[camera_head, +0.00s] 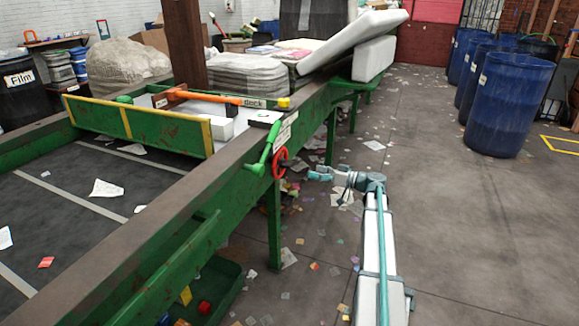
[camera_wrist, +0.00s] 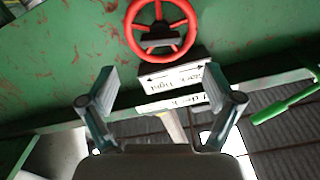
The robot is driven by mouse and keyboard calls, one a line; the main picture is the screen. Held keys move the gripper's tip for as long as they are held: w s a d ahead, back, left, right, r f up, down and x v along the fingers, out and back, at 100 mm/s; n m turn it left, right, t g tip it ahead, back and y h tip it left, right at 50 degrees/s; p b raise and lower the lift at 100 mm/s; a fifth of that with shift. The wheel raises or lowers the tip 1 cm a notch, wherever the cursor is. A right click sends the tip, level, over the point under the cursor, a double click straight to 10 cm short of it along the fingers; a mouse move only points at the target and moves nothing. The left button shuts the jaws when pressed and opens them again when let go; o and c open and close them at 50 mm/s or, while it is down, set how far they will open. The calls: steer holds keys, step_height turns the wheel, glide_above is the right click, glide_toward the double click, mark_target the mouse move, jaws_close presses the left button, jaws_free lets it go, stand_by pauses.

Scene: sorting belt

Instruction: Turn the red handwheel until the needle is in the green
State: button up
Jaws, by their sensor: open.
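The red handwheel (camera_head: 279,163) is mounted on the outer side of the green belt frame. In the wrist view it is a spoked red ring (camera_wrist: 160,28) with a dark bar across its hub. My gripper (camera_head: 313,174) is just right of the wheel in the head view, pointing at it and apart from it. In the wrist view my gripper (camera_wrist: 163,92) has its two fingers spread wide with nothing between them, below the wheel in the picture. No gauge, needle or green zone can be made out in either view.
A green lever (camera_head: 267,148) stands close beside the wheel. A label with arrows (camera_wrist: 173,76) sits near the wheel. The belt frame (camera_head: 215,194) runs along the left. Blue barrels (camera_head: 508,105) stand at right. The littered floor between is largely open.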

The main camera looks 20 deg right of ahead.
mark_target(289, 166)
steer(key=shift+n, duration=0.3)
steer(key=x, duration=1)
steer(key=shift+w+a, duration=0.3)
steer(key=c, duration=1.1)
steer(key=shift+c, duration=0.2)
